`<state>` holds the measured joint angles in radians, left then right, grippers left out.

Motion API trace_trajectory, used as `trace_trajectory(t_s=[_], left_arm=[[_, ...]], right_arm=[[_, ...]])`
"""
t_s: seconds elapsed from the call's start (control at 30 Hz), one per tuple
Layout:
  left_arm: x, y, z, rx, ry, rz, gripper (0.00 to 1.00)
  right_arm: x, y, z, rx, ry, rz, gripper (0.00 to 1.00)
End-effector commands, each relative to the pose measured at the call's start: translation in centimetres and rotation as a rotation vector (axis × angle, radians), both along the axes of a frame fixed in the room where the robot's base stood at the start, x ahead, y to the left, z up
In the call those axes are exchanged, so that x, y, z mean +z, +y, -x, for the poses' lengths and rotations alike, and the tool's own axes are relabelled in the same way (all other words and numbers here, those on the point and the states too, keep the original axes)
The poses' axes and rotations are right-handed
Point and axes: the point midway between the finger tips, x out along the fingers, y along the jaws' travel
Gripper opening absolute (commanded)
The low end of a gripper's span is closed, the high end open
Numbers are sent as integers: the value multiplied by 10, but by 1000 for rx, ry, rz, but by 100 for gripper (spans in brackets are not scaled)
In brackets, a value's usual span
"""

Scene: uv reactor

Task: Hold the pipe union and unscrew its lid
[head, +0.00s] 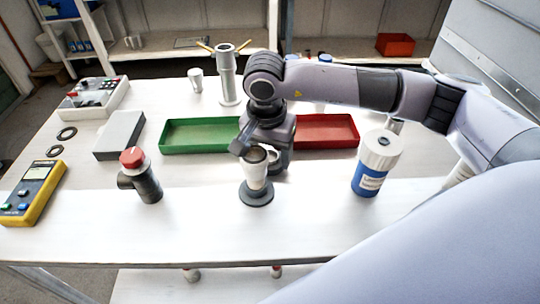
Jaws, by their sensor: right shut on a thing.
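A dark grey pipe fitting (146,188) with a side branch and a red cap (132,157) stands upright at the front left of the table. A white cup-shaped piece (256,177) stands on a round dark base (257,194) at the front middle. Which of the two is the pipe union, I cannot tell for sure. My right gripper (257,155) reaches down from behind and is shut on the upper part of the white cup-shaped piece; the fingers partly hide its rim. It is well to the right of the red-capped fitting. My left gripper is not in view.
A green tray (190,149) and a red tray (352,145) lie behind my right gripper. A blue-and-white jar (377,165) stands to the right. A yellow meter (31,194), a grey box (119,134) and black rings (66,133) lie on the left. The front strip is mostly clear.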

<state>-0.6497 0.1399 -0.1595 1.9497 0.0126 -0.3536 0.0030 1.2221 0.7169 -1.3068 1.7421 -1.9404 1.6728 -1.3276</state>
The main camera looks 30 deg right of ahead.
Motion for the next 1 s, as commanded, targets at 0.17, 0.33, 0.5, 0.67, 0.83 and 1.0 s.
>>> trace_trajectory(t_s=[0.17, 0.33, 0.5, 0.67, 0.83, 1.0], left_arm=[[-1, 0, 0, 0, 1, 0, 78], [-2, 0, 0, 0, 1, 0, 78], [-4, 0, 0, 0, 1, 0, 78], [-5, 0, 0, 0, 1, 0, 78], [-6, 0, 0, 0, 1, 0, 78], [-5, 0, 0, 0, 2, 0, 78]], right_arm=[[6, 0, -1, 0, -2, -1, 29], [25, 0, -1, 0, -5, -2, 29], [60, 0, -1, 0, -8, -2, 29], [103, 1, -1, 1, -6, -2, 29], [147, 1, -1, 1, -6, -1, 29], [179, 0, 0, 0, -3, 1, 29]])
